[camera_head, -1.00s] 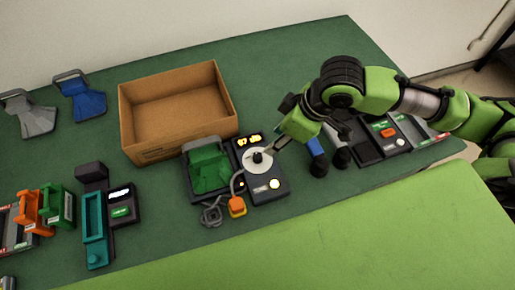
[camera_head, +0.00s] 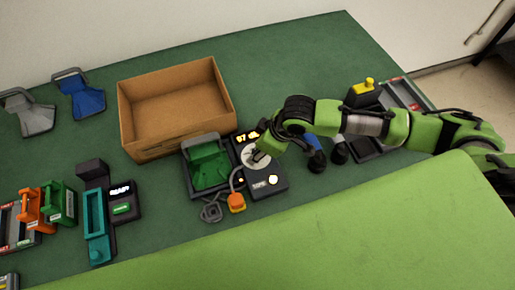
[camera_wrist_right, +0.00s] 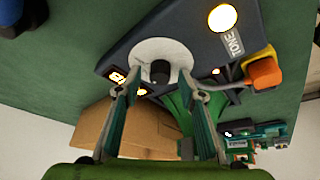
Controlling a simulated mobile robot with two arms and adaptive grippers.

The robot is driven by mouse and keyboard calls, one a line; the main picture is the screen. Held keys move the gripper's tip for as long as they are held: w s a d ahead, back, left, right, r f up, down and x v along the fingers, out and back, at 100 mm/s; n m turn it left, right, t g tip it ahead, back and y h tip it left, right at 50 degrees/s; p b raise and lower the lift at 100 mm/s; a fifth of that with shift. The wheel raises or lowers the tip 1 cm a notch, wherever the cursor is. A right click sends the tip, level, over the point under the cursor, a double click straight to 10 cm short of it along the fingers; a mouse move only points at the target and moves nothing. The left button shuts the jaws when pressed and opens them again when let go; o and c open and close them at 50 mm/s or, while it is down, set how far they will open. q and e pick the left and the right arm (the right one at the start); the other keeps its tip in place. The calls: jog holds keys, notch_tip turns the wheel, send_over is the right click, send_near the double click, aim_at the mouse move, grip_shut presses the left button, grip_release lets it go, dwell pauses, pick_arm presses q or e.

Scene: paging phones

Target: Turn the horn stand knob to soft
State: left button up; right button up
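The horn stand (camera_head: 268,186) is a dark box with a green cradle beside it and a white round dial (camera_head: 249,157) on top. In the right wrist view, a black knob (camera_wrist_right: 160,72) stands at the middle of the white dial (camera_wrist_right: 178,52), near a label reading TONE. My right gripper (camera_head: 262,155) is over the dial in the head view and partly hides it. In the wrist view its two fingers (camera_wrist_right: 160,88) are spread, one on each side of the knob, with gaps visible. Which setting the knob points to cannot be told. My left gripper is not in view.
An open cardboard box (camera_head: 140,148) stands behind the stand. A teal device (camera_head: 97,228) is to the left. Dark handsets (camera_head: 316,160) lie close under my right arm.

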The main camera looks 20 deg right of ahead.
grip_shut()
jog(key=shift+r, duration=0.1)
jog(key=shift+r+n+g+p, duration=0.1)
jog(key=shift+n+g+p, duration=0.2)
jog(key=shift+n+p, duration=0.55)
jog(key=shift+w+n+g+y+p, duration=0.1)
jog(key=shift+n+g+y+p, duration=0.4)
jog(key=shift+n, duration=0.65)
jog(key=shift+n+g, duration=0.3)
jog(key=shift+n, duration=0.9)
jog(key=shift+w+n+g+b, duration=0.1)
jog(key=shift+n+g+b, duration=0.55)
jog(key=shift+n, duration=1.05)
